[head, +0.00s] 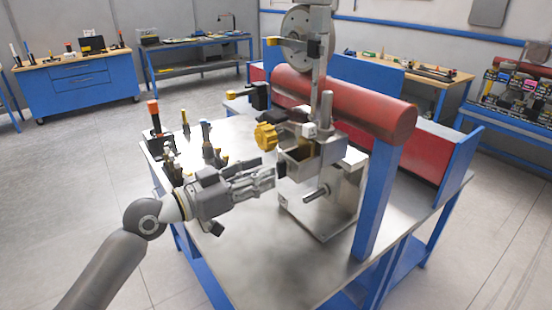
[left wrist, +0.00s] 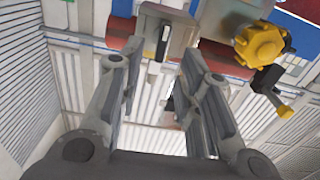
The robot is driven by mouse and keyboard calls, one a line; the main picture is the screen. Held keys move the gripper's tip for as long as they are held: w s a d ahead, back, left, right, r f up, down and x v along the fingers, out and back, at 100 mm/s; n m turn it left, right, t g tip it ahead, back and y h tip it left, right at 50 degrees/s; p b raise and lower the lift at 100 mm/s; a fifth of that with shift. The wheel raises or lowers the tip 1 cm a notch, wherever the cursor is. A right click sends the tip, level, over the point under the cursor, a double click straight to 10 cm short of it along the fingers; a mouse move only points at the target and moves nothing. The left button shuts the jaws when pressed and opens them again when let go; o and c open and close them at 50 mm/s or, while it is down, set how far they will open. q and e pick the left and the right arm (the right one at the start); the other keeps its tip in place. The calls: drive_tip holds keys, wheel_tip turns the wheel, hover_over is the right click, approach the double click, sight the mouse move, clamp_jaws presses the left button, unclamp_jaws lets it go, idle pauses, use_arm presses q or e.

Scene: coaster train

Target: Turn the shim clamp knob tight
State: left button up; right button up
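The yellow lobed knob (head: 265,136) sits on the left side of the metal fixture on the steel table. It also shows at the upper right of the left wrist view (left wrist: 260,45), with a black crank handle (left wrist: 272,90) with a yellow end close below it. My left gripper (head: 272,178) is just below the knob in the head view, pointing right toward the fixture. In the left wrist view its two fingers (left wrist: 160,62) are spread apart with nothing held between them. The knob lies outside the fingers, beyond the right one. My right gripper is not in view.
The metal fixture (head: 335,195) stands on the steel table (head: 265,260). A large red cylinder (head: 350,105) on blue supports runs behind it. Several upright tools, one with an orange top (head: 152,107), stand at the table's left. The table's front is clear.

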sight(277, 167)
use_arm(q)
drive_tip(key=p+x, duration=0.1)
drive_tip(key=x, duration=0.3)
drive_tip(key=shift+r, duration=0.1)
drive_tip(key=shift+w+d+p, duration=0.2)
drive_tip(key=shift+d+p, duration=0.1)
clamp_jaws()
